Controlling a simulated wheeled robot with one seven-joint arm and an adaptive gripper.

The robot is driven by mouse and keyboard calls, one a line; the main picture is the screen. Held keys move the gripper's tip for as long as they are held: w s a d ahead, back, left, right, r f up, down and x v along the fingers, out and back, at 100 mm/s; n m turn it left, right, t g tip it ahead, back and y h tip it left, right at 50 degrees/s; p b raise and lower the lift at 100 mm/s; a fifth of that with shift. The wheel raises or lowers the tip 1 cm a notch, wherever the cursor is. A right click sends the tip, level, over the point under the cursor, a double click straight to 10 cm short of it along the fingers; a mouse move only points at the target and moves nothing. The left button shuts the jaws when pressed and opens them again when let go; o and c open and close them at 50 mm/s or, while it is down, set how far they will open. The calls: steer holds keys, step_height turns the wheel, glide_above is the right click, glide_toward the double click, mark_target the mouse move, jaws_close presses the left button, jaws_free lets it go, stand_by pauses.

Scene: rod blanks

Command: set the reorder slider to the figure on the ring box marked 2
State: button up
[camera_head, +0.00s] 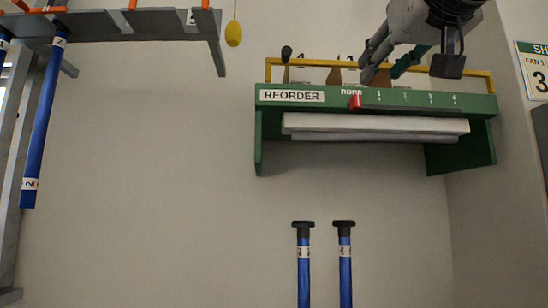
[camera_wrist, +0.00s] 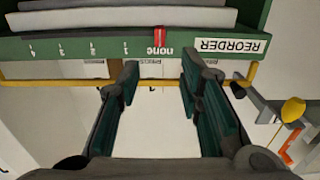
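The green REORDER shelf (camera_head: 475,105) is on the wall, with a front scale running from none through 1 to 4. Its red slider (camera_head: 355,101) sits at the none end, below and just right of the word none; it also shows in the upside-down wrist view (camera_wrist: 160,37). My gripper (camera_head: 410,66) is above the shelf's right half, by the yellow rail. In the wrist view my gripper (camera_wrist: 158,85) is open, with a pale upright panel (camera_wrist: 155,130) beyond and between its fingers. A small 1 shows there. I cannot make out a ring box marked 2.
The yellow rail (camera_head: 310,62) runs along the shelf top, with brown pieces (camera_head: 300,75) behind it. White slabs (camera_head: 375,124) lie inside the shelf. Blue rods (camera_head: 304,275) stand below, and another blue rod (camera_head: 45,120), marked 2, hangs at left. A yellow pendant (camera_head: 233,34) hangs nearby.

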mark_target(358, 97)
steer(key=w, duration=1.1)
steer(key=shift+w, duration=0.15)
jaws_close()
